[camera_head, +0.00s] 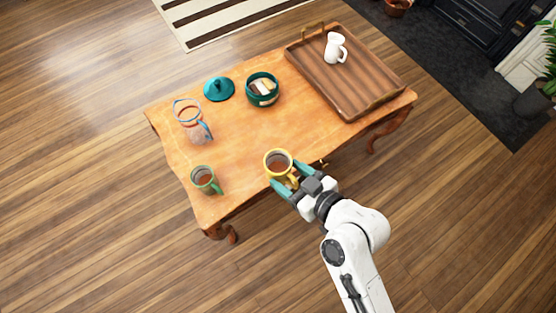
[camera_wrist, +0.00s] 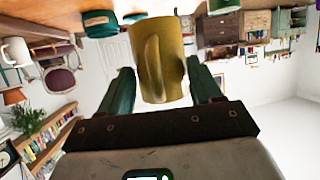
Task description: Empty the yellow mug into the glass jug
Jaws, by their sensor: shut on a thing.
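The yellow mug (camera_head: 267,165) has brown liquid in it and looks upright at the near edge of the wooden table. My gripper (camera_head: 284,180) is shut on it from the near right side, with its teal fingers at the mug's handle side. In the wrist view, which is upside down, the yellow mug (camera_wrist: 174,50) sits between the two fingers of my gripper (camera_wrist: 160,85), its handle facing the camera. I cannot tell whether its base touches the table. The glass jug (camera_head: 188,122) with a blue rim and handle stands on the table to the left, apart from the mug.
A green mug (camera_head: 202,180) with brown contents stands at the near left. A teal bowl (camera_head: 262,97) and its lid (camera_head: 218,89) lie behind. A wooden tray (camera_head: 371,85) bears a white jug (camera_head: 335,50) on the right. The table's middle (camera_head: 235,135) is clear.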

